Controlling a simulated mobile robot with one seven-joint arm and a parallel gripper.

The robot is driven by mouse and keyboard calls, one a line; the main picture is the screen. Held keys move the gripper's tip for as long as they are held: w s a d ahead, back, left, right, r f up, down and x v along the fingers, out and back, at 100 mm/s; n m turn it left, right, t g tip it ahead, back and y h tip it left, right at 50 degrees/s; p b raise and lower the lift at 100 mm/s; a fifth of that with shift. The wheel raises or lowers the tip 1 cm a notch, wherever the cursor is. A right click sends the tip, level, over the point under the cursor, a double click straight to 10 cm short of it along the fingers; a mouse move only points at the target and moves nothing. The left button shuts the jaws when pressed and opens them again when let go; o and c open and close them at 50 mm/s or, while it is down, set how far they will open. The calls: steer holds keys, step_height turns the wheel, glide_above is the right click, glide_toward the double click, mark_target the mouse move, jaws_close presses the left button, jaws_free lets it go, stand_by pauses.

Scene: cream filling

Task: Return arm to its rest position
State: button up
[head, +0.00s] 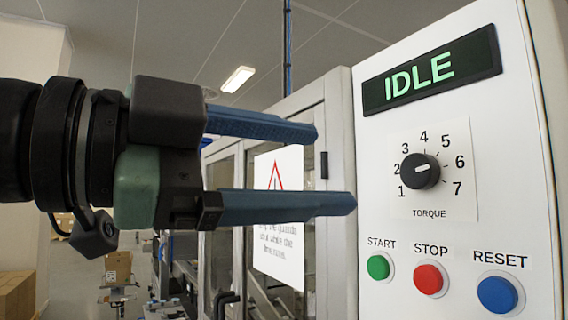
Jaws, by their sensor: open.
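My gripper (336,168) reaches in from the left of the head view, with two blue fingers spread apart and nothing between them. The fingertips point right, toward the white control panel (376,130). They appear just left of the panel in the picture; the exact gap cannot be told. My arm's dark wrist (60,140) is at the left edge.
The panel has a display (432,70) reading IDLE, a torque dial (420,171), and green START (378,267), red STOP (429,278) and blue RESET (497,294) buttons. A glazed guard door (312,245) with a warning sign (279,245) stands behind the fingers. Cardboard boxes (16,295) are lower left.

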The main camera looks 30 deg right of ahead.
steer(key=w+a+f+n+t+y+p, duration=0.1)
steer(key=w+a+f+n+t+y, duration=0.1)
steer(key=w+n+t, duration=0.45)
steer(key=w+a+f+n+t+y, duration=0.15)
steer(key=w+n+t, duration=0.25)
steer(key=n+t, duration=0.45)
steer(key=s+a+r+n+t+y+p, duration=0.1)
steer(key=s+a+n+t+y, duration=0.8)
steer(key=n+y, duration=0.3)
steer(key=shift+s+a+n+t+y, duration=0.15)
steer(key=shift+a+n+t+y, duration=0.25)
steer(key=shift+a+t+y, duration=0.6)
steer(key=shift+d+y, duration=0.25)
steer(key=shift+d, duration=0.1)
